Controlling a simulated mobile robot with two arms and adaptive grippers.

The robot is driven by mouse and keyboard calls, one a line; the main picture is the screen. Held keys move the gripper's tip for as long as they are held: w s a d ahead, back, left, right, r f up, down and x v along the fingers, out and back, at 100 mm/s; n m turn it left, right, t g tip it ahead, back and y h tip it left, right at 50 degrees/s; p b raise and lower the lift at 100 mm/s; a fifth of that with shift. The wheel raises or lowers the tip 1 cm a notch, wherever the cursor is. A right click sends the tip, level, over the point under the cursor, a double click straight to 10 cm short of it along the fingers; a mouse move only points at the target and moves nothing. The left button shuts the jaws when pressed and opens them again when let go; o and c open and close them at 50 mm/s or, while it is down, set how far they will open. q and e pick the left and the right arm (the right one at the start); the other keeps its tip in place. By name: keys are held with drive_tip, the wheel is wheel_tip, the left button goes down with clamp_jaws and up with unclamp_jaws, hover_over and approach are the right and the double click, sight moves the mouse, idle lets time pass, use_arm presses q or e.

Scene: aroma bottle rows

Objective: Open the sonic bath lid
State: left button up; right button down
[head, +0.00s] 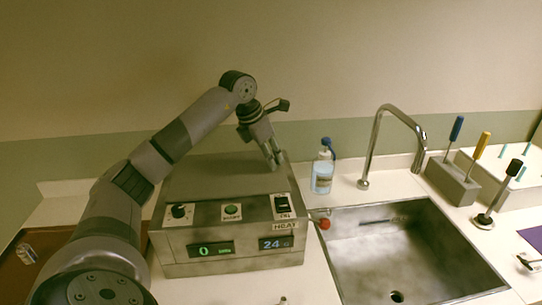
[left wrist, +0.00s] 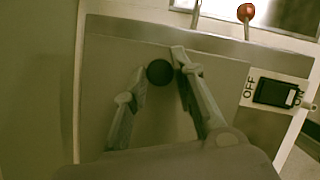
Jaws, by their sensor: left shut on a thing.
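The sonic bath (head: 228,262) is a grey metal box on the counter, left of the sink. Its front has a dial, a green button, a switch marked HEAT and displays reading 0 and 24. Its grey lid (head: 205,178) lies down on top; it also fills much of the left wrist view (left wrist: 112,62). My left gripper (head: 275,163) reaches down to the lid's right side. In the left wrist view its fingers (left wrist: 160,66) are on either side of a round black knob (left wrist: 160,73) on the lid, shut on it. My right gripper is out of view.
The sink (head: 385,250) with its tall tap (head: 375,150) is right of the bath. A tool rack (head: 452,182) is further right. The wall is behind.

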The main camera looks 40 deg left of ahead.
use_arm(q)
clamp_jaws()
drive_tip(key=shift+r, duration=0.15)
